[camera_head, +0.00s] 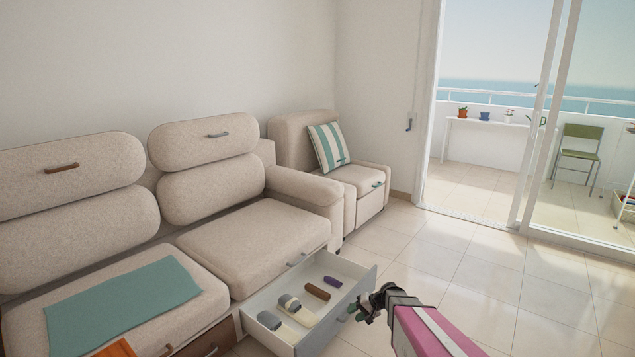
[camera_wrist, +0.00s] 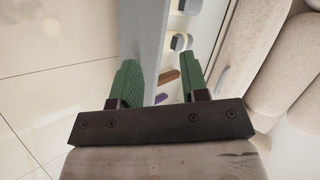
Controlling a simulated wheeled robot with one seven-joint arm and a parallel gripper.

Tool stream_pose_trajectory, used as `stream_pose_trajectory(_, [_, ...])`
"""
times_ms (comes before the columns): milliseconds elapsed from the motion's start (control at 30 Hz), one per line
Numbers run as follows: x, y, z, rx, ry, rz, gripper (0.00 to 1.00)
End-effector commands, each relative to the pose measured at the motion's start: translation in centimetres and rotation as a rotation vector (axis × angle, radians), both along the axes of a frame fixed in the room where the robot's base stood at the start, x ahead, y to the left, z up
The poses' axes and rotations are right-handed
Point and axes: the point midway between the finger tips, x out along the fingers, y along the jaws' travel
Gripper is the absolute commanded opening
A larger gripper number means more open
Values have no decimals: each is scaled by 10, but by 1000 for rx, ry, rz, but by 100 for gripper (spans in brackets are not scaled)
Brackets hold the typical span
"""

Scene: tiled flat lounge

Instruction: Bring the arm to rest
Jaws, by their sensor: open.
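My gripper (camera_head: 365,306) is just right of the open drawer (camera_head: 358,290) under the sofa, close to the drawer's front panel. In the wrist view my gripper (camera_wrist: 162,82) shows two green fingers spread apart with nothing held between them. The drawer's pale front (camera_wrist: 150,60) passes behind the fingers in that view. My arm reaches in from the lower right in the head view. The rest of the arm is out of view.
The drawer holds a brown item (camera_head: 317,291), a purple item (camera_head: 333,281) and grey-and-white items (camera_head: 290,303). The beige sofa (camera_head: 255,245) stands left, an armchair (camera_head: 366,173) behind. Tiled floor (camera_head: 480,262) is clear toward the glass door.

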Motion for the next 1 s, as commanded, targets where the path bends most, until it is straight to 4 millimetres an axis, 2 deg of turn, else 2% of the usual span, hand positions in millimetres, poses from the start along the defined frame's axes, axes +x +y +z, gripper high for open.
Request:
stream_pose_trajectory(33, [-28,5,28,-68,12,36,41])
stream_pose_trajectory(200, [-87,3,88,-331,58,127,41])
stream_pose_trajectory(400, [-145,-15,149,-626,74,167,41])
stream_pose_trajectory(500, [-162,-24,170,-729,71,169,41])
stream_pose_trajectory(700, [-172,-33,186,-819,67,164,41])
stream_pose_trajectory(1000, [-171,-33,185,-821,68,165,41])
